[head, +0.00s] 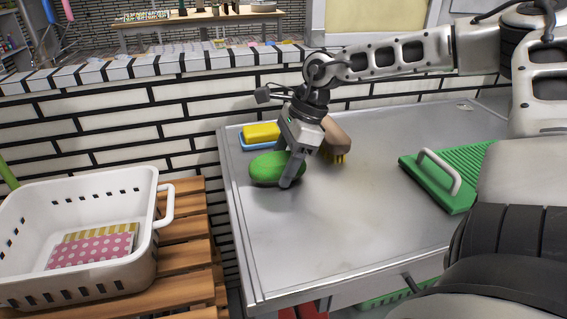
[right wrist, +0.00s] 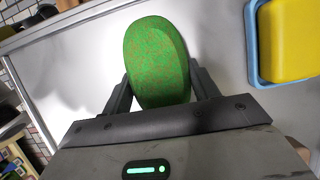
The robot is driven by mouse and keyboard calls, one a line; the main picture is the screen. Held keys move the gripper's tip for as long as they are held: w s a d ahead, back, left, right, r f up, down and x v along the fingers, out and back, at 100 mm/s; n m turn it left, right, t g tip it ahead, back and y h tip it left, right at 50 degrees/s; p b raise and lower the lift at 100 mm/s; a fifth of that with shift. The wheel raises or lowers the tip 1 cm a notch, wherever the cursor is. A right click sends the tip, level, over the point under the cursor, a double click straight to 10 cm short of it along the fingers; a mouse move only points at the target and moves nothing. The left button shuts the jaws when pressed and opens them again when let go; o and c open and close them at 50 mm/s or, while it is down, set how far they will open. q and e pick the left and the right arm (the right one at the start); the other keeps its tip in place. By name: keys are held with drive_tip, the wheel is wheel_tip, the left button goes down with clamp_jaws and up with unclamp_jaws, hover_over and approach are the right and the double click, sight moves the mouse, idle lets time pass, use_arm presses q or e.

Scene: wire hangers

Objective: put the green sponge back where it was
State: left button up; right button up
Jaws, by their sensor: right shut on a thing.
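The green sponge (head: 271,168) is an oval on the grey metal tabletop (head: 350,200), near its left edge. My right gripper (head: 287,172) reaches down over it and is shut on it. In the right wrist view the sponge (right wrist: 157,60) sits between the two dark fingers (right wrist: 160,95), one on each side. Its underside is hidden, so I cannot tell if it fully touches the table. My left gripper is not in view.
A yellow sponge in a blue tray (head: 261,133) and a wooden brush (head: 336,136) lie close behind the gripper. A green ridged board with a handle (head: 450,175) is at the right. A white basket (head: 85,240) stands on slatted wood at the left. The table's front middle is clear.

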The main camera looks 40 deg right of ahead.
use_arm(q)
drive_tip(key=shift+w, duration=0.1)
use_arm(e)
drive_tip(key=shift+f, duration=0.1)
drive_tip(key=o, duration=1)
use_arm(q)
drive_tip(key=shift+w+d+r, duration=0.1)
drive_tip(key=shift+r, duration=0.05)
use_arm(e)
drive_tip(key=o, duration=0.3)
drive_tip(key=shift+o, duration=0.2)
drive_tip(key=shift+r, duration=0.2)
use_arm(q)
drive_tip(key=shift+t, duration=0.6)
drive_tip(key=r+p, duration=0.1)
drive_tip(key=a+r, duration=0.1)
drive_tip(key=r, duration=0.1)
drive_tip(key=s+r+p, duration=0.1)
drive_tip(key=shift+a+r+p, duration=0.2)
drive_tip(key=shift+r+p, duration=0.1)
drive_tip(key=shift+p, duration=0.05)
use_arm(e)
drive_tip(key=v, duration=1.2)
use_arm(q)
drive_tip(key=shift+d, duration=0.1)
